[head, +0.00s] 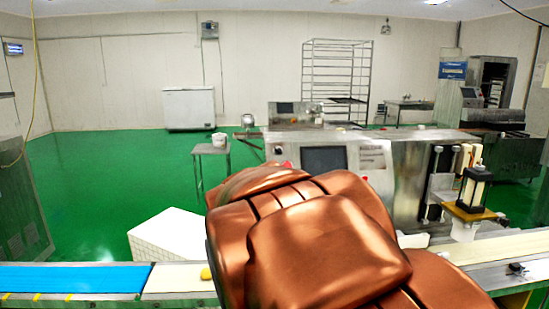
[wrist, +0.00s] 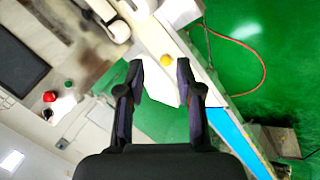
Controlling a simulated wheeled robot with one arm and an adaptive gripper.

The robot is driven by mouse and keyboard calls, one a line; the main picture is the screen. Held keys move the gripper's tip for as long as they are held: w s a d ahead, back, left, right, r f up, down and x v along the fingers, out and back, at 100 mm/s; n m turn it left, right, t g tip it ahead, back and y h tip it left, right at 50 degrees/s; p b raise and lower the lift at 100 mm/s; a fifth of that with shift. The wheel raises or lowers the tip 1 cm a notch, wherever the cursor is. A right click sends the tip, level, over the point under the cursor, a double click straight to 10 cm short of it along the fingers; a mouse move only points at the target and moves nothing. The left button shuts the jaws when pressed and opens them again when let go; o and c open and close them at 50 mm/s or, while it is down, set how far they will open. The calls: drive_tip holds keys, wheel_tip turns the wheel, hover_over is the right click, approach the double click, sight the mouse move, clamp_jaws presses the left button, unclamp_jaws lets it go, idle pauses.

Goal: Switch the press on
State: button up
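The press is a steel machine (head: 405,175) behind my copper-coloured arm, with a dark screen (head: 325,160) on its front. In the wrist view, a red button (wrist: 49,96) and a smaller green button (wrist: 68,84) sit on the pale panel at the left, beside the dark screen (wrist: 18,62). In the head view a small red spot (head: 288,165) shows left of the screen, partly behind my arm. My gripper (wrist: 159,68) is open and empty, its fingers apart, with the buttons well to its left. My arm hides the gripper in the head view.
A conveyor with a blue belt (head: 70,278) runs along the front. A yellow dough ball (head: 206,273) lies on its pale part, also visible in the wrist view (wrist: 167,60). A white crate (head: 168,236) and a small steel table (head: 211,150) stand behind. Green floor is free at left.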

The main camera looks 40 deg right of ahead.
sight(280, 151)
drive_tip(key=w+d+r+n+t+h+b, duration=0.2)
drive_tip(key=w+d+r+n+t+h, duration=0.1)
drive_tip(key=w+d+r+n, duration=0.55)
drive_tip(key=w+d+r+n+t+h+b, duration=0.2)
drive_tip(key=w+d+r+n+t, duration=0.15)
drive_tip(key=d+r+n, duration=0.55)
drive_tip(key=w+d+r+n+t+h+b, duration=0.2)
drive_tip(key=w+d+r+n+t+h, duration=0.25)
drive_tip(key=d, duration=0.65)
drive_tip(key=shift+w+d+f+n+t+y, duration=0.45)
drive_tip(key=shift+w+f+n+y, duration=1.3)
drive_tip(key=shift+n, duration=1.05)
drive_tip(key=shift+w+d+f+n+t+y, duration=0.45)
drive_tip(key=shift+w+f+n+y, duration=1.3)
drive_tip(key=shift+n, duration=1.05)
drive_tip(key=shift+w+d+f+n+t+y, duration=0.45)
drive_tip(key=shift+w+f+n+y, duration=1)
drive_tip(key=shift+n+y, duration=1)
drive_tip(key=shift+w+d+f+n+h+p, duration=0.1)
drive_tip(key=shift+w+d+n+h+p, duration=0.15)
drive_tip(key=shift+w+p, duration=0.4)
drive_tip(key=shift+w+d+n+h+p, duration=0.15)
drive_tip(key=shift+w+d+p, duration=0.1)
drive_tip(key=shift+w, duration=0.7)
drive_tip(key=shift+c, duration=0.4)
